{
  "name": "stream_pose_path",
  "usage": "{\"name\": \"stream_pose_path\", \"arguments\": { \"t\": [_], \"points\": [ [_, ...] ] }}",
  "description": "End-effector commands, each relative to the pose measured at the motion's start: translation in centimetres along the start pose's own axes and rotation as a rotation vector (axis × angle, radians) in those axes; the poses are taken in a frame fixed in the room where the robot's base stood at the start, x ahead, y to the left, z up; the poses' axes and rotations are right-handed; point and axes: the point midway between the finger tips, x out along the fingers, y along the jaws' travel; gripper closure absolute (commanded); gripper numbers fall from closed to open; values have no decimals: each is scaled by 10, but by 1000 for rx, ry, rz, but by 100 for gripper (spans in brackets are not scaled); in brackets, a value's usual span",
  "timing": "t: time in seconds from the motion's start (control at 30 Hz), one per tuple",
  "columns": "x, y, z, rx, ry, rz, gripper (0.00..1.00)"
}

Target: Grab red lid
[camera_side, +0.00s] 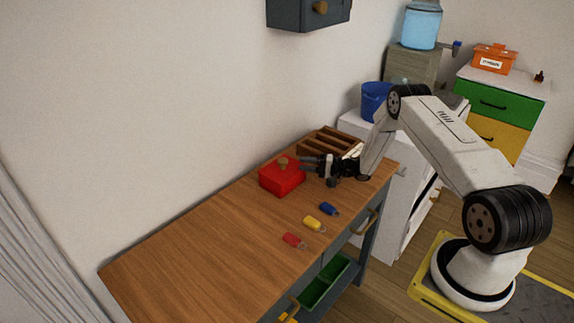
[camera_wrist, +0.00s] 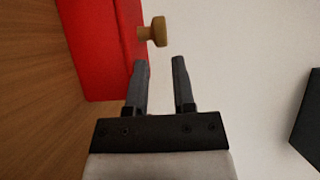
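A red box with a red lid (camera_side: 272,172) stands on the wooden table in the side view, and a round wooden knob (camera_side: 283,162) rises from the lid. In the wrist view the red lid (camera_wrist: 128,30) is at the upper left, with the tan knob (camera_wrist: 155,32) pointing right. My gripper (camera_side: 306,165) is just right of the box in the side view. In the wrist view my gripper (camera_wrist: 163,64) has its two fingers apart with nothing between them. The knob is just beyond the fingertips, with a small gap.
A slotted wooden rack (camera_side: 322,142) stands behind my gripper. A dark wall cabinet (camera_side: 300,14) hangs above. The table's left part is clear.

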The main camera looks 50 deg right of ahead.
Motion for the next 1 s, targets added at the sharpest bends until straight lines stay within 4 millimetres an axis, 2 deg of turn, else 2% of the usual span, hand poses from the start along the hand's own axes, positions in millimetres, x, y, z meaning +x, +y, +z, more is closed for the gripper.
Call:
{"name": "stream_pose_path", "arguments": {
  "t": [0.23,0.4,0.93,0.97,1.0],
  "points": [
    [29,0,2,-2,-2,-1,69],
    [42,0,2,-1,-1,0,69],
    [43,0,1,0,0,0,69],
    [43,0,1,0,0,0,75],
    [43,0,1,0,0,0,88]
  ]
}}
